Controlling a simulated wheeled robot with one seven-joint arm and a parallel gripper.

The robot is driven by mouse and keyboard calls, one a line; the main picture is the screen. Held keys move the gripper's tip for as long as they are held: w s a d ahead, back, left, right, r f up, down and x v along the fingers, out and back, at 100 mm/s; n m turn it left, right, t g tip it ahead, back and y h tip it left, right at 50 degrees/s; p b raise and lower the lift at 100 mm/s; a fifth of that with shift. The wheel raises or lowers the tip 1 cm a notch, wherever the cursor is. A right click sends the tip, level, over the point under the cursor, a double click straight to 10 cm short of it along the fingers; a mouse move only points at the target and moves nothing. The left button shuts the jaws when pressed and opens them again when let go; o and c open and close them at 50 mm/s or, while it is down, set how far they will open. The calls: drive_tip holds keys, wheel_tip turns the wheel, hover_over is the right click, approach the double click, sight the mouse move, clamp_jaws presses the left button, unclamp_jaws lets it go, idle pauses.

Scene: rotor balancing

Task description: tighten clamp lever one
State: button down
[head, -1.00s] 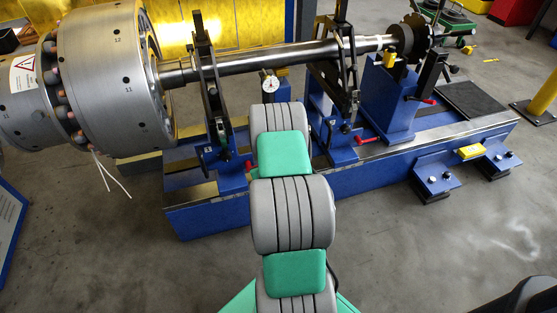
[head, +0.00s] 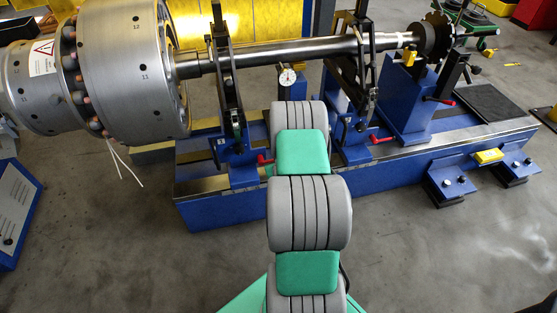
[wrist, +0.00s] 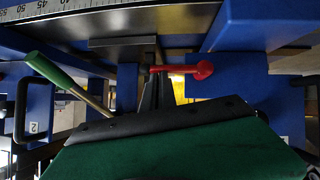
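In the head view, red clamp levers stick out low on the blue supports: one on the left support (head: 263,160), one on the middle support (head: 382,138), and one on the right block (head: 440,101). I cannot read a number one beside any of them. In the wrist view, a red lever (wrist: 192,70) lies roughly level in front of a blue block. My gripper (wrist: 152,84) shows as narrow dark fingers above the green wrist housing, close to the lever's left end. Contact and finger gap are unclear. In the head view my arm hides the gripper.
The large steel rotor (head: 130,70) and its shaft (head: 290,52) lie across the blue stand (head: 225,208). A dial gauge (head: 287,76) stands behind my arm. In the wrist view, a green-handled rod (wrist: 55,76) slants at left and a ruler scale (wrist: 70,8) crosses above.

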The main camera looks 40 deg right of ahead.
drive_tip(key=s+a+r+p, duration=0.4)
drive_tip(key=s+r+p, duration=0.1)
drive_tip(key=s+r, duration=0.3)
drive_tip(key=shift+r+p, duration=0.35)
drive_tip(key=shift+r, duration=0.4)
